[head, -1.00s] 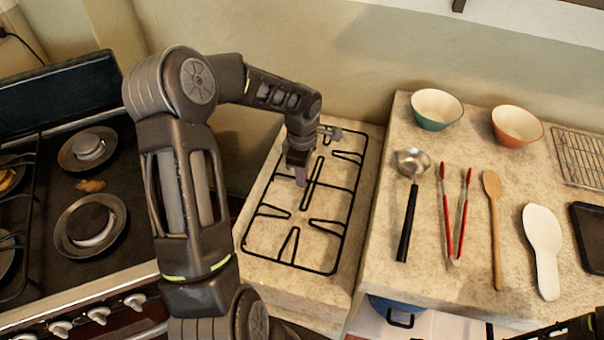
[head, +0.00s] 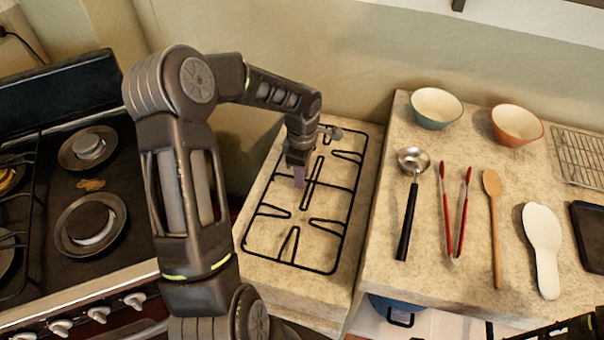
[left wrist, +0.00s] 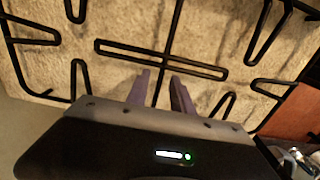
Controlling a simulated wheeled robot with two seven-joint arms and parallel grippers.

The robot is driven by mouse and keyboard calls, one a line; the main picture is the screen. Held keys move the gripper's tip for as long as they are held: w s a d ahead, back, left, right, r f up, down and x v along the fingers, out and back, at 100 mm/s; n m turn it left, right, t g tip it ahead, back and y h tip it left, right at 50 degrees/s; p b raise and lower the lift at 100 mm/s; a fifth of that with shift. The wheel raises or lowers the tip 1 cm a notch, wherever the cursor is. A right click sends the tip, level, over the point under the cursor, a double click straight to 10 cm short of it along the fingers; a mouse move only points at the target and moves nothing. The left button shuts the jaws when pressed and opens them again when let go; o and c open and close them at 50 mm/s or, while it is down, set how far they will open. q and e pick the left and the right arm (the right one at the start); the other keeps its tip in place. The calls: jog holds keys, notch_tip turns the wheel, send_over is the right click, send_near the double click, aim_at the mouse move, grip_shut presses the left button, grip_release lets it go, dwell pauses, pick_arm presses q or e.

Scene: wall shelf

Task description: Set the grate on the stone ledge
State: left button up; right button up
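The black wire grate (head: 335,225) lies flat on the pale stone ledge (head: 275,268) between the stove and the counter. It fits within the ledge's top, with stone showing around it. My left gripper (head: 299,180) is low over the grate's middle, fingers pointing down. In the left wrist view the two purple-grey fingers (left wrist: 161,92) stand apart, with a grate bar (left wrist: 166,62) running between them in the picture. I cannot tell whether the fingers touch it. Only a dark piece of my right arm shows at the bottom right corner; its fingers are not clear.
The stove (head: 45,285) with burners is at the left. The counter at the right holds two bowls (head: 437,108), a ladle (head: 408,205), red tongs (head: 460,215), a wooden spoon (head: 494,230), a white spoon rest (head: 543,250) and a wire rack (head: 580,155). The wall is close behind.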

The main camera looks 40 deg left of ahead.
pick_arm(q)
notch_tip(320, 180, up, 12)
jog(key=b, duration=0.1)
dwell(1.1)
